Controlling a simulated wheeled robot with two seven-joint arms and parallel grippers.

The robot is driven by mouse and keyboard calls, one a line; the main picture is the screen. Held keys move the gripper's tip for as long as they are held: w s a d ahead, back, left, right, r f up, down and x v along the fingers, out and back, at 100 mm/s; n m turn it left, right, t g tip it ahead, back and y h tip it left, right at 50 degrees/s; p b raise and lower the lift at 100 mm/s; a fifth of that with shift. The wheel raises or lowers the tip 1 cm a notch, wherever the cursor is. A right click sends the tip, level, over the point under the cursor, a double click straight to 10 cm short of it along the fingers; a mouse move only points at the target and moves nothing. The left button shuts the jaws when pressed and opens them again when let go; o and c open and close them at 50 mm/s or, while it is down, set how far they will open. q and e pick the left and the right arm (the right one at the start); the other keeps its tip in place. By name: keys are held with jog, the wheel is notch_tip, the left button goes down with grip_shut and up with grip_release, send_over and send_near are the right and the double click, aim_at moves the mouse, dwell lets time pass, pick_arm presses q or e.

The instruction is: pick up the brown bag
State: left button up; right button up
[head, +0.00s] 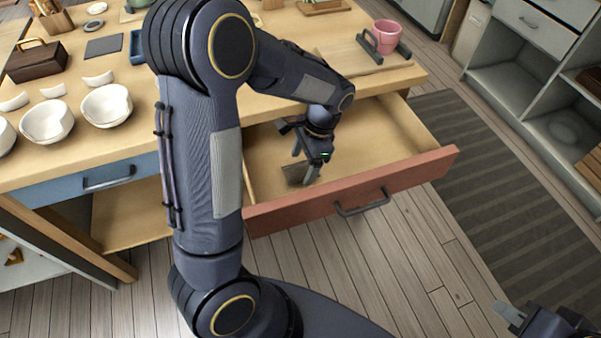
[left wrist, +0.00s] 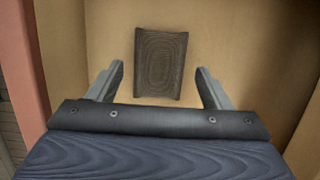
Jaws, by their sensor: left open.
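The brown bag (left wrist: 160,64) lies flat on the bottom of the open drawer as a small dark brown rectangle. In the head view only part of the bag (head: 293,174) shows beside my left gripper (head: 304,167). My left gripper is open and points down into the drawer. In the left wrist view its fingers (left wrist: 160,72) stand apart on either side of the bag, with clear gaps to it. I cannot tell the exact height above it. My right gripper (head: 510,314) is at the bottom right corner of the head view, partly cut off, away from the drawer.
The drawer has a red front (head: 415,174) and wooden walls (head: 412,121). The wooden worktop (head: 140,105) above it holds white bowls (head: 106,105), a pink cup (head: 387,36) and a brown box (head: 37,61). A grey cabinet (head: 514,78) stands right; a striped mat (head: 520,215) lies on the floor.

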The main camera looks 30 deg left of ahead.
pick_arm(q)
jog(key=shift+x, duration=0.85)
jog(key=shift+c, duration=0.3)
jog(key=shift+d, duration=0.1)
jog(key=c, duration=1.2)
jog(key=shift+o, duration=0.2)
